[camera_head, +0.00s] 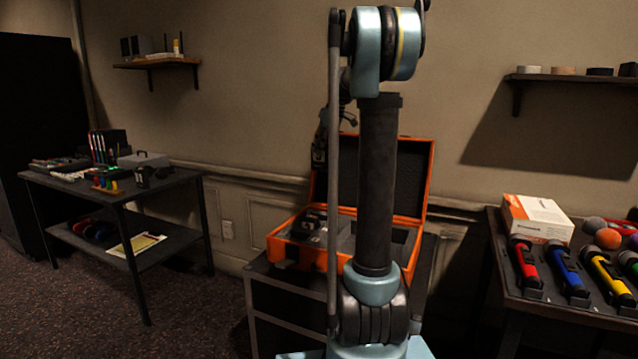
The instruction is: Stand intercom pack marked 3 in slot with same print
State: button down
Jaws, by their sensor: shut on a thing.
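My gripper (322,136) hangs above the left part of an open orange case, partly behind my own arm. It is shut on a small dark thing (318,154), which looks like an intercom pack; its mark cannot be read from here. The orange case (283,243) stands open on a dark stand, its lid raised at the back. Dark packs (311,222) sit in the left part of its dark insert. My arm hides the middle of the case, and the slot prints are too small to read.
A dark table (135,193) at left holds pens, a grey box and small items. Wall shelves (158,62) hang on both sides. Carpet between the left table and the stand is clear.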

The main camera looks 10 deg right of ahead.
jog(key=shift+a+f, duration=0.1)
jog(key=shift+a, duration=0.15)
jog(key=shift+n, duration=0.3)
jog(key=w+f, duration=0.1)
jog(key=f, duration=1.6)
jog(key=w+f, duration=0.1)
jog(key=f, duration=0.8)
jog(key=shift+w+f, duration=0.15)
jog(key=shift+w, duration=0.15)
jog(key=shift+f, duration=0.2)
dwell(1.3)
jog(key=shift+s+f, duration=0.2)
jog(key=shift+s, duration=0.1)
dwell(0.6)
jog(key=c, duration=1.2)
grip_release()
jog(key=shift+f, duration=0.1)
jog(key=shift+o, duration=0.2)
jog(key=shift+w+f, duration=0.5)
jog(key=shift+s+d+r, duration=0.1)
jog(key=shift+s+r, duration=0.1)
jog(key=shift+r, duration=0.15)
